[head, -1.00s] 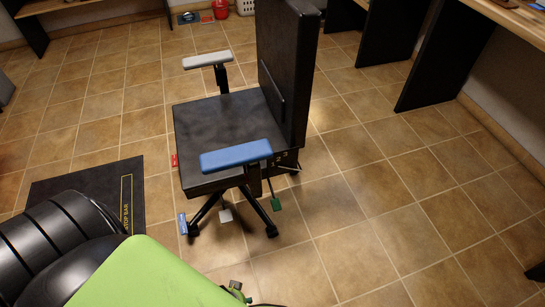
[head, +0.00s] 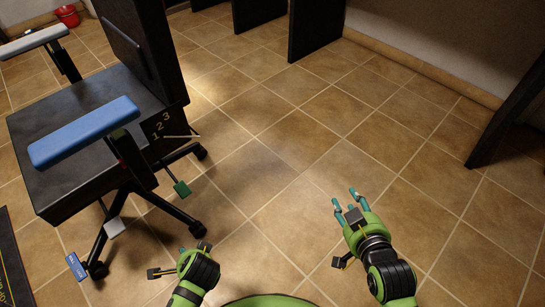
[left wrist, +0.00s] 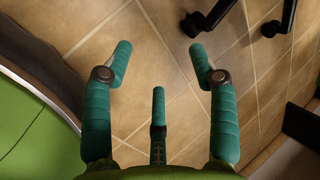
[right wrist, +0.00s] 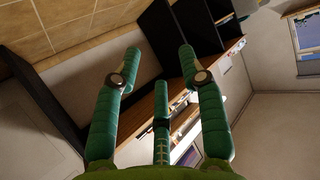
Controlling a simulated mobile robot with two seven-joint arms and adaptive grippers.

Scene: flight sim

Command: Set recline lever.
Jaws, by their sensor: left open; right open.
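The black office chair (head: 75,130) stands at the left of the head view. Its near side carries yellow marks 1, 2, 3 (head: 161,125) with a thin pale rod (head: 180,137) beside them. A green paddle (head: 182,188), a white paddle (head: 115,227) and a blue paddle (head: 76,266) show low under the seat. I cannot tell which part is the recline lever. My left gripper (left wrist: 161,50) is open and empty, right of the chair's base; its fingers are mostly hidden in the head view. My right gripper (head: 346,204) is open and empty over bare floor, farther right.
The chair's blue armrest (head: 85,132) overhangs the near side. Black caster legs (head: 165,207) spread over the floor; casters also show in the left wrist view (left wrist: 192,24). Dark desk panels (head: 316,30) stand at the back and right. Tiled floor right of the chair is clear.

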